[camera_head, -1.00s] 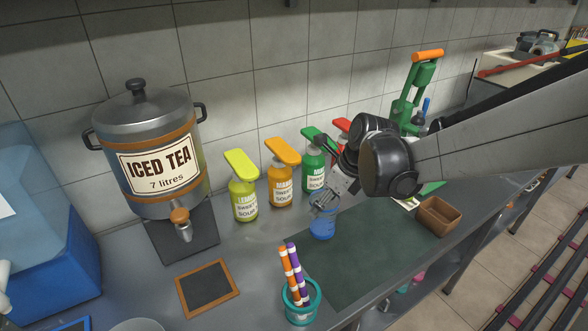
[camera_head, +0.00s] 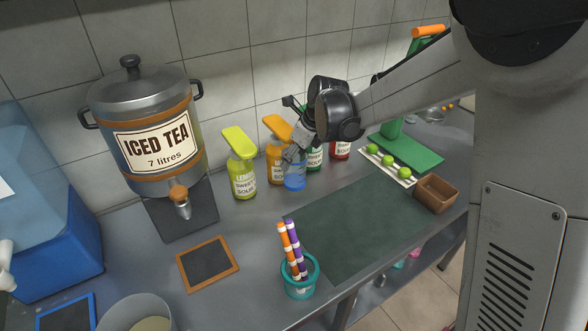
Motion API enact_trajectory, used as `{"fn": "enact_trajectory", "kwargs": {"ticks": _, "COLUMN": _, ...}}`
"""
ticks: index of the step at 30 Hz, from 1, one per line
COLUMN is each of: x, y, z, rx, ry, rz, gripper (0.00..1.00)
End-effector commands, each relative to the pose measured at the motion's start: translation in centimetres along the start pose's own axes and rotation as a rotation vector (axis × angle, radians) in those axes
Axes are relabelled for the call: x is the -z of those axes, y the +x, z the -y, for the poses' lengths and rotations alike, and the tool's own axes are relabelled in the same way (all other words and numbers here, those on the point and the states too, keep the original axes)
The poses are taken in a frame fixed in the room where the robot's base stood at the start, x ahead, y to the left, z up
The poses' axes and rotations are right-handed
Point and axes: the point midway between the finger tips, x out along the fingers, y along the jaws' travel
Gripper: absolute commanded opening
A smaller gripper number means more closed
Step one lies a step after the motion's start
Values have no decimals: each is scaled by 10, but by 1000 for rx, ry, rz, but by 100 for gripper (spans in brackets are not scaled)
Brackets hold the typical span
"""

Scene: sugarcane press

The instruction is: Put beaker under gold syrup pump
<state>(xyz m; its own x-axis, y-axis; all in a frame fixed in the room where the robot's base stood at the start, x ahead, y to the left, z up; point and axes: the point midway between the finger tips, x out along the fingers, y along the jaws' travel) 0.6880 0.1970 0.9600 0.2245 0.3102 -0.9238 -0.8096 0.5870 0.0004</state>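A small clear beaker with blue content or tint (camera_head: 295,183) is held at the end of my gripper (camera_head: 294,158), just in front of the syrup bottles. The gold-orange topped syrup pump (camera_head: 276,128) has an orange bottle, and its spout points forward to the right. The beaker is in front of and slightly right of that bottle, low near the counter; I cannot tell if it touches the counter. My gripper fingers hide part of the orange bottle and the beaker's upper part.
A yellow-green syrup pump (camera_head: 242,170) stands left, a green one (camera_head: 314,158) and a red one (camera_head: 340,150) right. A teal cup of striped straws (camera_head: 300,283) stands in front. The dark mat (camera_head: 350,230) is clear. An iced tea urn (camera_head: 150,130) is at left.

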Motion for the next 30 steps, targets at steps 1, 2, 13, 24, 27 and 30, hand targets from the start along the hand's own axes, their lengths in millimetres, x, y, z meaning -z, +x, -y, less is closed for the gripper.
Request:
{"fn": "enact_trajectory", "kwargs": {"ticks": 1, "x": 2, "y": 4, "z": 0, "rx": 0, "ry": 0, "rz": 0, "gripper": 7}}
{"fn": "enact_trajectory", "kwargs": {"ticks": 2, "x": 2, "y": 6, "z": 0, "rx": 0, "ry": 0, "rz": 0, "gripper": 7}}
{"fn": "enact_trajectory", "kwargs": {"ticks": 13, "x": 14, "y": 34, "z": 0, "rx": 0, "ry": 0, "rz": 0, "gripper": 7}}
{"fn": "enact_trajectory", "kwargs": {"ticks": 24, "x": 16, "y": 47, "z": 1, "rx": 0, "ry": 0, "rz": 0, "gripper": 7}}
{"fn": "enact_trajectory", "kwargs": {"ticks": 27, "x": 17, "y": 49, "z": 2, "rx": 0, "ry": 0, "rz": 0, "gripper": 7}}
{"fn": "enact_trajectory", "kwargs": {"ticks": 30, "x": 17, "y": 50, "z": 2, "rx": 0, "ry": 0, "rz": 0, "gripper": 60}}
